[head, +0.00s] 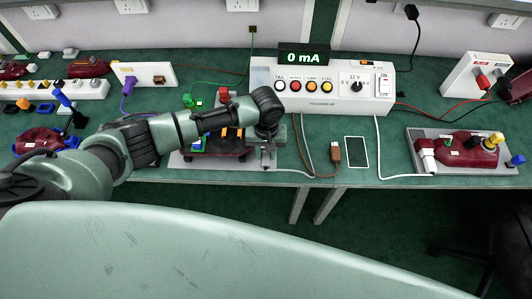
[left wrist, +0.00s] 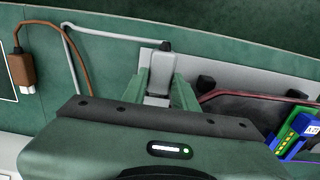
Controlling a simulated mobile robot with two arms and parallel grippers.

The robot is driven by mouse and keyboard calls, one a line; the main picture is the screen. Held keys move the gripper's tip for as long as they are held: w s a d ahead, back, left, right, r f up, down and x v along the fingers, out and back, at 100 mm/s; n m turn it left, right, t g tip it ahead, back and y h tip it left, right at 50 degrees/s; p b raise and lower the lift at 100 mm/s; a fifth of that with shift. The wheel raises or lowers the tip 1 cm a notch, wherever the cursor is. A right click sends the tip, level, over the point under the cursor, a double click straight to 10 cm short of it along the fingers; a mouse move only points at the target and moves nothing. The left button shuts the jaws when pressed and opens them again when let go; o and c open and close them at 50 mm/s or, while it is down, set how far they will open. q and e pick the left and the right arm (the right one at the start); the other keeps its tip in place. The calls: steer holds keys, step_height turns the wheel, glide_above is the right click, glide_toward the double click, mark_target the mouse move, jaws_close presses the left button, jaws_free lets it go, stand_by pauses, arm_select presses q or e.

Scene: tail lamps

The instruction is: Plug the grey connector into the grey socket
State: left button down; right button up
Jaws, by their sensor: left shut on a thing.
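My left gripper (head: 267,148) is over the front right corner of the middle lamp fixture. In the left wrist view its two green fingers (left wrist: 164,88) are shut on the light grey connector (left wrist: 161,66). A dark end of the connector points away from the gripper, and a pale cable runs from there to the left. The connector also shows small below the gripper in the head view (head: 266,159). The dark red lamp (head: 229,154) lies on a grey plate (head: 180,160), partly covered by my arm. I cannot make out the grey socket. My right gripper is not in view.
A white tester box (head: 335,90) reading 0 mA stands behind. Another red lamp fixture (head: 470,150) is further right. Blue and green connectors (left wrist: 297,130) are near the gripper.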

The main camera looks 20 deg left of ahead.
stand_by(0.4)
arm_select(q)
steer(key=c, duration=1)
jaws_free()
step_height(320, 180, up, 8)
steer(key=shift+f+b, duration=0.1)
steer(key=shift+b, duration=0.35)
